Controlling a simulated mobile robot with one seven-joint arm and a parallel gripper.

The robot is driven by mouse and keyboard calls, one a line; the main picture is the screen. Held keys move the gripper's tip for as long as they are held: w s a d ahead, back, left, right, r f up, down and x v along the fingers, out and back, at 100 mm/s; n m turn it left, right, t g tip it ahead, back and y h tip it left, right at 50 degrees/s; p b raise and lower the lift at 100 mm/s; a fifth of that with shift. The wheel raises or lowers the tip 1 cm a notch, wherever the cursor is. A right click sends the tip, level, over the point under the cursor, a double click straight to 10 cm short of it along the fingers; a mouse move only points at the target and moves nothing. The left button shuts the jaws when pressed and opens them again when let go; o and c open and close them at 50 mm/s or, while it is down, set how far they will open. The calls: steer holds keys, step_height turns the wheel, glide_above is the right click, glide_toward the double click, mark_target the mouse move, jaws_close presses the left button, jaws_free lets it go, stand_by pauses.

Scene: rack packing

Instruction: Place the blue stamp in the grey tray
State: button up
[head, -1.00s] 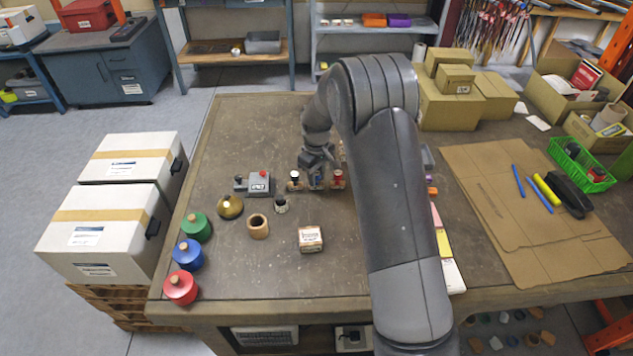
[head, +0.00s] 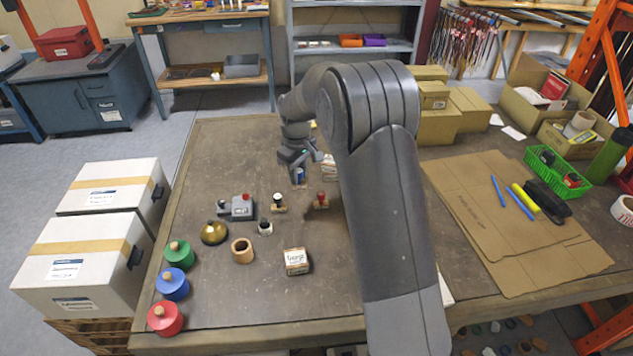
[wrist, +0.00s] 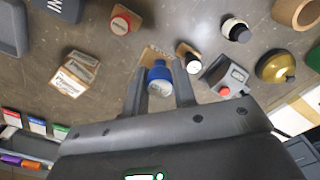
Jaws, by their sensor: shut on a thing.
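The blue stamp (wrist: 159,72) is between my gripper's two fingers in the wrist view, with a wooden part showing behind its blue top. My gripper (wrist: 160,92) is shut on it. In the head view, the blue stamp (head: 300,176) hangs under my gripper (head: 299,168), beyond the red-topped stamp (head: 322,200) and the black-topped stamp (head: 278,204). A dark grey, rimmed object (wrist: 10,28) at the left edge of the wrist view may be the grey tray; it is cut off there. My arm hides that part of the table in the head view.
A small grey device with a red button (head: 242,206), a brass dome (head: 214,232) and a wooden ring (head: 242,250) stand left of the stamps. Small printed cartons (wrist: 75,73) lie near my gripper. The table's far left is clear.

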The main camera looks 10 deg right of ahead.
steer(key=shift+d+r, duration=0.1)
steer(key=shift+r, duration=0.2)
steer(key=d+r, duration=0.2)
steer(key=d, duration=3.4)
steer(key=w+a+f, duration=0.4)
steer(key=w+a, duration=0.1)
steer(key=w+a+f, duration=0.2)
steer(key=w+f, duration=0.1)
steer(key=shift+w+a, duration=0.2)
steer(key=shift+a, duration=0.1)
steer(key=shift+f, duration=2.1)
steer(key=o, duration=1)
steer(key=shift+f, duration=0.15)
steer(key=shift+c, duration=0.2)
